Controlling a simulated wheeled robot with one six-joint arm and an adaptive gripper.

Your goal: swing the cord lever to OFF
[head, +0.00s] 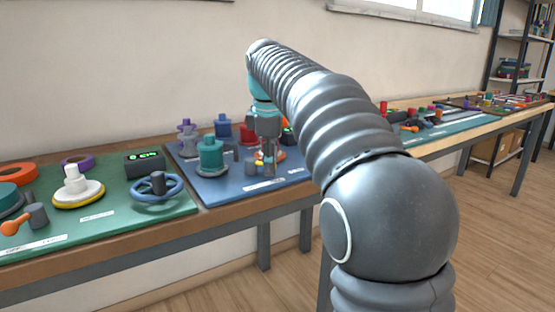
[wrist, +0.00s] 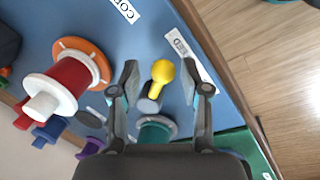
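A small lever with a yellow ball knob (wrist: 163,70) and a dark grey pivot post (wrist: 149,103) stands on the blue mat (wrist: 85,14). In the head view the yellow knob (head: 258,163) and grey post (head: 251,170) show near the mat's front edge. My gripper (wrist: 166,82) is open, pointing down, with one finger on each side of the knob. A gap shows between the knob and each finger.
A red and white spool on an orange disc (wrist: 95,52) is left of my gripper in the wrist view. A teal spool (head: 210,157) is close on the lever's left. White labels (wrist: 180,44) lie by the mat edge. A green mat (head: 125,215) with a blue handwheel (head: 172,190) lies left.

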